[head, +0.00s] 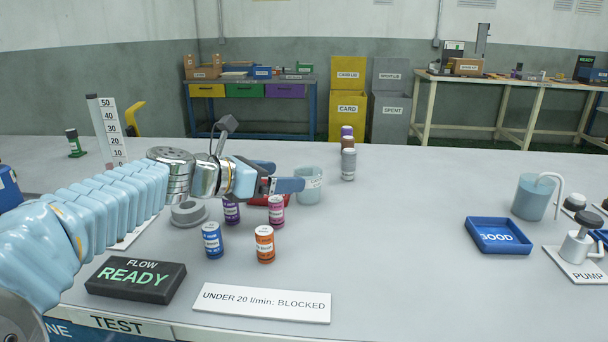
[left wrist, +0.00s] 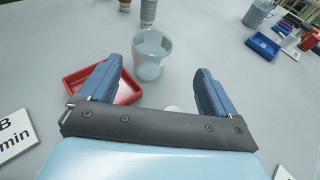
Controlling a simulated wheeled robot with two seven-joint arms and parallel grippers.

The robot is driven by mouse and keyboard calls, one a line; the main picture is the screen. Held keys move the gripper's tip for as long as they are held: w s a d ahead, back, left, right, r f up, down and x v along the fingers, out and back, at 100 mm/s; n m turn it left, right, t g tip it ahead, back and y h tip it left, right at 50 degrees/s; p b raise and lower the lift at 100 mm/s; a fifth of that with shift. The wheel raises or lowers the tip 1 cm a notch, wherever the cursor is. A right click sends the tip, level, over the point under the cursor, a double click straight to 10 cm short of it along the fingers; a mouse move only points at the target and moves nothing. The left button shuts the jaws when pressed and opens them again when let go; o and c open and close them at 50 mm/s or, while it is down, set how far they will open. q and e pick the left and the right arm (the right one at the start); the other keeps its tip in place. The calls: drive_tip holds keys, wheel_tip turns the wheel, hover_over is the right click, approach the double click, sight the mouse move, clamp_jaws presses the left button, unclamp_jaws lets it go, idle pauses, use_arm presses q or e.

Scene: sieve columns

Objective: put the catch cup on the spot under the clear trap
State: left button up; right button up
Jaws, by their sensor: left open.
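A pale, see-through grey-blue cup (head: 313,192), which looks like the catch cup, stands upright on the table. My left gripper (head: 285,177) is open and empty, just left of the cup in the head view. In the left wrist view, the cup (left wrist: 152,62) shows between and slightly beyond the fingertips (left wrist: 158,75), with gaps on both sides. I cannot tell for sure which thing is the clear trap; no spot under one is plain to see. A jug of blue-grey liquid with a bent tube (head: 532,198) stands at the right. My right gripper is out of view.
A red tray (left wrist: 128,94) lies beside the cup, partly behind my gripper. Several small labelled cans, such as the orange one (head: 265,245), stand in front. A metal sieve stack (head: 172,170) is at left, a blue GOOD tray (head: 498,250) at right. The table's centre right is clear.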

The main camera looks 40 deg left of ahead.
sight(318, 171)
use_arm(q)
drive_tip(key=x, duration=0.5)
drive_tip(key=a+x, duration=0.1)
drive_tip(key=x, duration=0.2)
drive_tip(key=shift+w+a+r, duration=0.1)
drive_tip(key=shift+w+r, duration=0.15)
drive_tip(key=shift+r, duration=0.05)
drive_tip(key=shift+c, duration=0.5)
drive_tip(key=c, duration=1)
drive_tip(key=shift+r, duration=0.1)
drive_tip(key=shift+c, duration=0.2)
